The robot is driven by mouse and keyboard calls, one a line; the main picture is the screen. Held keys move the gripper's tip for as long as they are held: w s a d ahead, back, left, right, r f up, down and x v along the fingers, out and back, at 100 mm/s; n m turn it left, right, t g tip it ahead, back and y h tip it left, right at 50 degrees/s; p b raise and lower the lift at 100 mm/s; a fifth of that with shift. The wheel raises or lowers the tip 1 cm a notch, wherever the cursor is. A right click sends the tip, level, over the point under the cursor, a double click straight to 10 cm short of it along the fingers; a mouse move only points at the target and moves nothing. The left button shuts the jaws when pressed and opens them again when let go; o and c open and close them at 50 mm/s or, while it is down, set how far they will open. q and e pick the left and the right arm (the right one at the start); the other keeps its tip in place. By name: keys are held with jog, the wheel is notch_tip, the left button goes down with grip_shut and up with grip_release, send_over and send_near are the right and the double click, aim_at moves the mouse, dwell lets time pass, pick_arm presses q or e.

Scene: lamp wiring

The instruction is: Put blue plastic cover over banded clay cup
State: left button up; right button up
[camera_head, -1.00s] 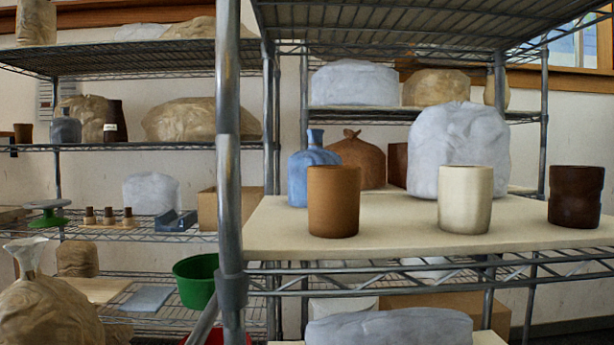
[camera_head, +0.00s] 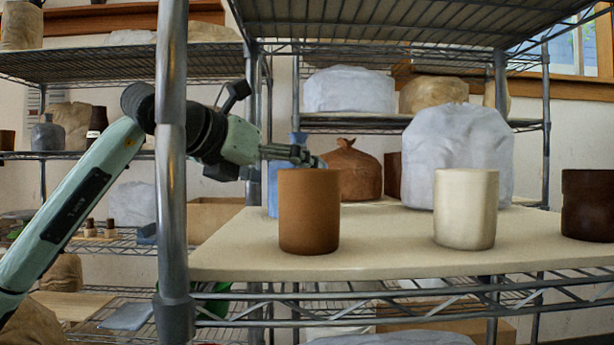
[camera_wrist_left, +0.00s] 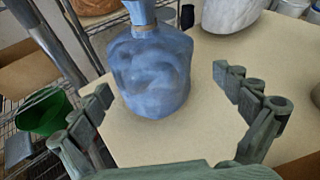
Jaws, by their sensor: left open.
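The blue plastic cover (camera_wrist_left: 150,75), a bag shape with a narrow neck, stands upright on the pale shelf board. In the head view it (camera_head: 272,198) is mostly hidden behind the terracotta cup (camera_head: 309,212) and my left gripper. My left gripper (camera_head: 312,155) is open; in the left wrist view its fingers (camera_wrist_left: 162,83) spread on either side of the cover, without clear contact. A cream cup (camera_head: 466,210) stands mid-board and a dark brown cup (camera_head: 588,205) at the right edge. The dark cup seems to have a faint band near its rim, but I cannot be sure. My right gripper is not in view.
A steel post (camera_head: 172,200) stands close in front, left of the board (camera_head: 400,255). Behind the cups are a brown tied bag (camera_head: 354,172) and a big whitish wrapped bundle (camera_head: 457,150). Another shelf is above. Board is clear between the terracotta and cream cups.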

pick_arm(q)
jog(key=w+r+y, duration=0.1)
jog(key=w+d+n+t+y, duration=0.1)
jog(key=y, duration=0.1)
jog(key=shift+d+r+n+t, duration=0.1)
jog(key=shift+r+n+t, duration=0.2)
jog(key=shift+r, duration=0.1)
jog(key=shift+w, duration=0.2)
jog(key=p+x, duration=0.2)
jog(key=x, duration=0.5)
jog(key=shift+w+r, duration=0.1)
jog(key=shift+r, duration=0.1)
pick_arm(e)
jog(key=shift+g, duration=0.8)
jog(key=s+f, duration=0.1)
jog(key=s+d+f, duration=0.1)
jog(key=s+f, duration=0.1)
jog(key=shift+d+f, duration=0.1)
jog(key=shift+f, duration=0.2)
pick_arm(q)
jog(key=shift+c, duration=0.2)
jog(key=c, duration=0.9)
